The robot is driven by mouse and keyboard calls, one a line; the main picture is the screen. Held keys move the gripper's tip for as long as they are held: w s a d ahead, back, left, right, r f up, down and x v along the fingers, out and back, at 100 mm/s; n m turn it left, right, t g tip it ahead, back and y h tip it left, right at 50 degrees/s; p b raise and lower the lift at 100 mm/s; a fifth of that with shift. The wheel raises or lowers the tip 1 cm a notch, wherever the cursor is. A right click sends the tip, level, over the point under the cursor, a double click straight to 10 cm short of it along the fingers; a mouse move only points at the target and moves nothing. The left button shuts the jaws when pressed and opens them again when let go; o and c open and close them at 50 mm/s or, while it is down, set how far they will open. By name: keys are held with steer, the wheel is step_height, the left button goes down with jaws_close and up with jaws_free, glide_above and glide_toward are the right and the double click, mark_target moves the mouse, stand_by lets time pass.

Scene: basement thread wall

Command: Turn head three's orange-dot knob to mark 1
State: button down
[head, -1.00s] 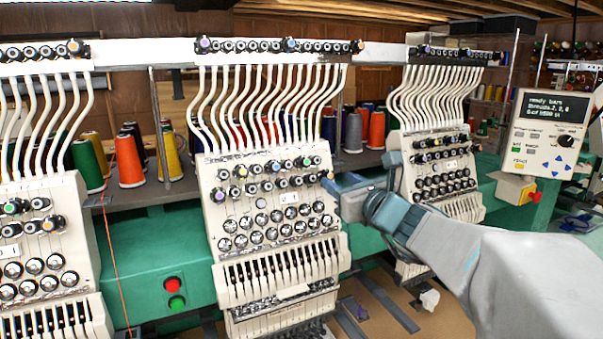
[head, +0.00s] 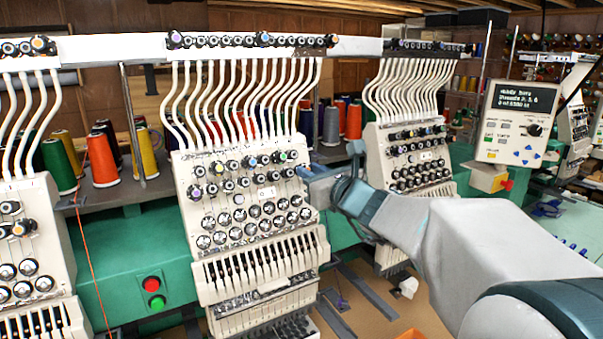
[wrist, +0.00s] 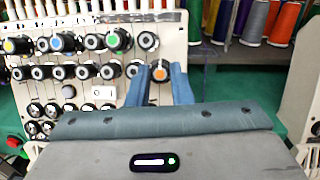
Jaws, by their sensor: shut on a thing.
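The orange-dot knob (wrist: 160,71) is at the right end of the second row of knobs on the middle machine head (head: 236,225). In the wrist view the two blue fingers of my gripper (wrist: 159,80) stand at its left and right sides, shut on it. The orange dot faces the camera between the fingers. The marks around the knob are too small to read. In the head view my gripper (head: 308,172) reaches the right edge of this head and hides the knob. A small number plate (head: 266,193) on the head is not clearly legible.
Other knobs with coloured dots, such as a green one (wrist: 119,40), sit close above and left. Another machine head (head: 410,160) stands to the right behind my arm. A control panel (head: 520,122) is farther right. Thread cones (head: 353,122) stand behind.

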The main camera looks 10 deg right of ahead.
steer(key=shift+f+n+b, duration=0.1)
steer(key=shift+n+b, duration=0.3)
steer(key=n+g+b, duration=0.2)
steer(key=n+b, duration=0.1)
steer(key=n, duration=0.5)
steer(key=n+g+y+b, duration=0.1)
steer(key=n+g+b, duration=0.2)
steer(key=n, duration=0.5)
steer(key=r+n+g+b, duration=0.1)
steer(key=n+g+b, duration=0.1)
steer(key=n, duration=0.7)
steer(key=shift+w+d+r+g+y+b, duration=0.15)
steer(key=shift+w+g+y+b, duration=0.2)
steer(key=shift+b, duration=0.45)
steer(key=shift+s, duration=0.1)
steer(key=c, duration=1.3)
jaws_free()
steer(key=shift+d, duration=0.1)
